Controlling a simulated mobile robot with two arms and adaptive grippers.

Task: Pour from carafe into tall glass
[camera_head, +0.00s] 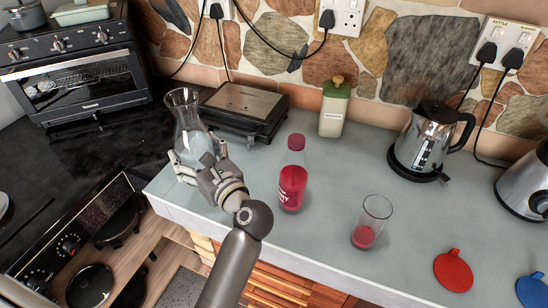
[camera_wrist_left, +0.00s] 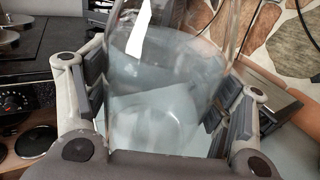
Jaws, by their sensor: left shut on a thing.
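The clear glass carafe (camera_head: 186,108) is at the left end of the grey counter and looks roughly upright. My left gripper (camera_head: 199,160) is shut around its lower body; the carafe also fills the middle of the left wrist view (camera_wrist_left: 165,75), between both fingers. I cannot tell whether its base touches the counter, or how much clear liquid it holds. The tall glass (camera_head: 374,211) stands upright on the counter, right of the gripper and apart from it, with some red liquid in its bottom. My right gripper is not in view.
A red bottle (camera_head: 293,182) stands between my left gripper and the glass. A closed grill (camera_head: 245,107), a white bottle (camera_head: 334,110) and a kettle (camera_head: 425,140) line the back. A red lid (camera_head: 453,271) lies at the front right. The counter around the glass is clear.

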